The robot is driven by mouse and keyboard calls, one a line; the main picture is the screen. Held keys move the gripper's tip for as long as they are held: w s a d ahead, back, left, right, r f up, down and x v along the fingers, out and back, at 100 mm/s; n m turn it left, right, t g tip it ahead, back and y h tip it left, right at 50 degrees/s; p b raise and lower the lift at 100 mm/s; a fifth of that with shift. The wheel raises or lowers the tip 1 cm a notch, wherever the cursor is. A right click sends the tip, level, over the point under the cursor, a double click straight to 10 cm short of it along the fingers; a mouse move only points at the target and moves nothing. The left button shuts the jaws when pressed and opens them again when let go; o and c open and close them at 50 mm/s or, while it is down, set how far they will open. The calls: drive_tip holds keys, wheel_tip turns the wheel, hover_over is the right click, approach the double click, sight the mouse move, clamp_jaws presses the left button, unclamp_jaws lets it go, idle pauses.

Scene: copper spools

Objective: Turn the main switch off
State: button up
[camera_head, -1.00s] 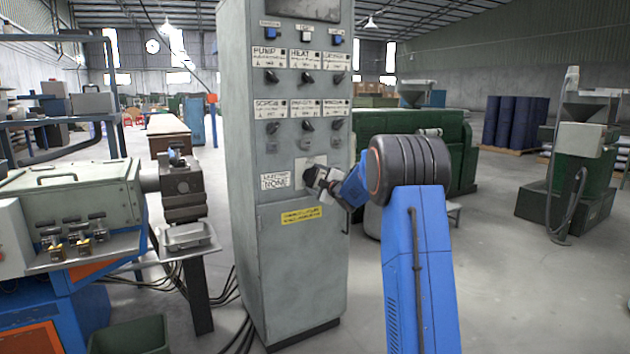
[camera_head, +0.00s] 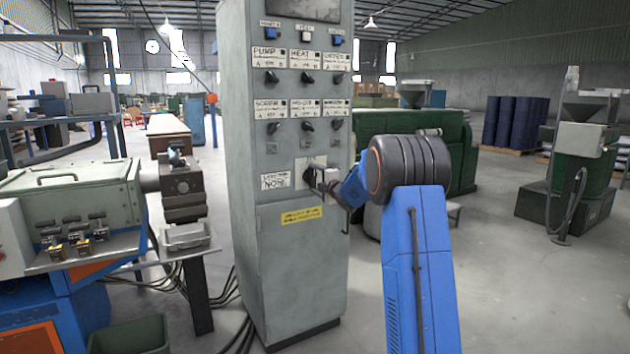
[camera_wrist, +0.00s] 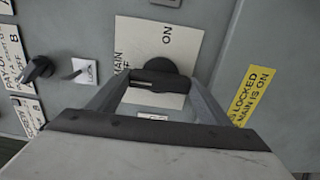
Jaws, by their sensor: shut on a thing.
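The main switch (camera_wrist: 158,76) is a dark round knob on a pale plate marked MAIN and ON, on the front of the grey cabinet (camera_head: 290,250). My gripper (camera_wrist: 155,90) is at the knob, its two fingers shut on the knob's handle. In the head view my gripper (camera_head: 318,180) reaches the cabinet from the right, and the knob is mostly hidden behind it. The plate's ON word shows beside the knob in the wrist view, and the other word is partly covered by a finger.
Rows of smaller black knobs (camera_head: 308,77) with labels sit above on the cabinet. A yellow label (camera_head: 302,215) is below the switch. A grey machine with a blue base (camera_head: 80,215) stands at the left. Open floor (camera_head: 520,300) lies at the right.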

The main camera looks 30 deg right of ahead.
drive_tip(key=shift+f, duration=0.15)
drive_tip(key=o, duration=1)
drive_tip(key=shift+o, duration=0.2)
drive_tip(key=shift+s, duration=0.1)
drive_tip(key=s, duration=1.7)
drive_tip(key=shift+s+d, duration=0.15)
drive_tip(key=shift+d, duration=0.1)
